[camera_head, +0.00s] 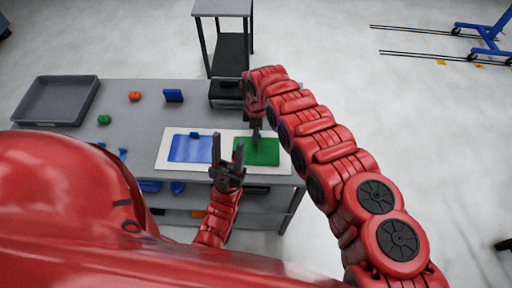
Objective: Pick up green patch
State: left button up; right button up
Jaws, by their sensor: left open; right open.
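The green patch (262,153) lies flat on the right part of a white sheet (168,164) on the grey table. My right gripper (255,136) points down over the patch's upper left part and hides a little of it. I cannot tell whether its tips touch the patch. My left gripper (224,160) is open, its fingers pointing up, in front of the gap between the green patch and a blue patch (187,150). Nothing shows between its fingers.
A grey tray (60,122) stands at the table's left end. An orange item (135,96), a small green item (104,119) and a blue block (173,95) lie near it. A small blue piece (194,135) rests at the blue patch's top edge. A grey stand (232,50) is behind the table.

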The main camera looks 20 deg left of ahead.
jog(key=shift+f, duration=0.25)
grip_shut()
jog(key=shift+r, duration=0.15)
dwell(0.4)
